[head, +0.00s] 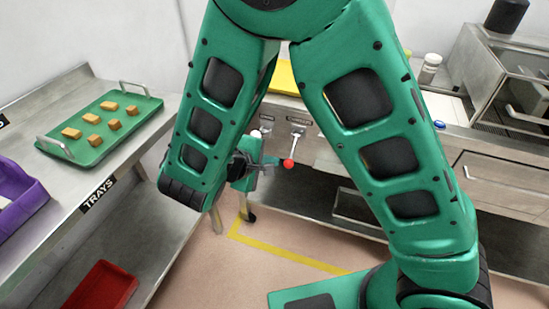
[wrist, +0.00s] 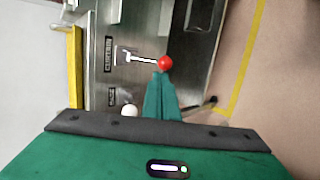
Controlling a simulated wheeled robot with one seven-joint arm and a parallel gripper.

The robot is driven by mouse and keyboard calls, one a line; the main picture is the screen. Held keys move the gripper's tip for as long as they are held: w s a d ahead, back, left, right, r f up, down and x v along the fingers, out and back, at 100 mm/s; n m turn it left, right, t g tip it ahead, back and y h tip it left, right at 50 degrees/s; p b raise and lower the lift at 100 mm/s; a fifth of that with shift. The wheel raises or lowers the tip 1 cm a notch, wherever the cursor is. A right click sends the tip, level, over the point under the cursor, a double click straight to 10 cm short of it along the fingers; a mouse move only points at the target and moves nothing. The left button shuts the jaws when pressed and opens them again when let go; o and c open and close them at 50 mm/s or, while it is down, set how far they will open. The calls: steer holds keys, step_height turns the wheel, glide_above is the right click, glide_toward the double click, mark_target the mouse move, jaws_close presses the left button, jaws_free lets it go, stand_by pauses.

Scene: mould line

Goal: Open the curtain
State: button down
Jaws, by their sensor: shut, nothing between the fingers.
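A lever with a red ball knob (head: 288,163) sticks out from the steel front panel, below a small dark label. In the wrist view the red knob (wrist: 165,63) sits at the end of a pale metal lever, and the label beside it reads CURTAIN (wrist: 107,55). My gripper (head: 271,163) is shut and empty, just left of the knob in the head view. In the wrist view my gripper's green fingertips (wrist: 158,74) are right at the knob's edge; I cannot tell whether they touch it. I cannot make out the curtain itself.
A second control with a white knob (wrist: 129,110) sits close by on the same panel. A green tray (head: 100,128) with several tan blocks stands on the left bench, with a purple bin (head: 22,192) nearby and a red bin (head: 103,287) below. Yellow tape (head: 290,256) marks the floor.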

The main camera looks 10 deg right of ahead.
steer(key=s+a+r, duration=0.2)
steer(key=s+a, duration=0.3)
steer(key=shift+s+a+r, duration=0.25)
steer(key=shift+s+r, duration=0.1)
steer(key=shift+s, duration=0.05)
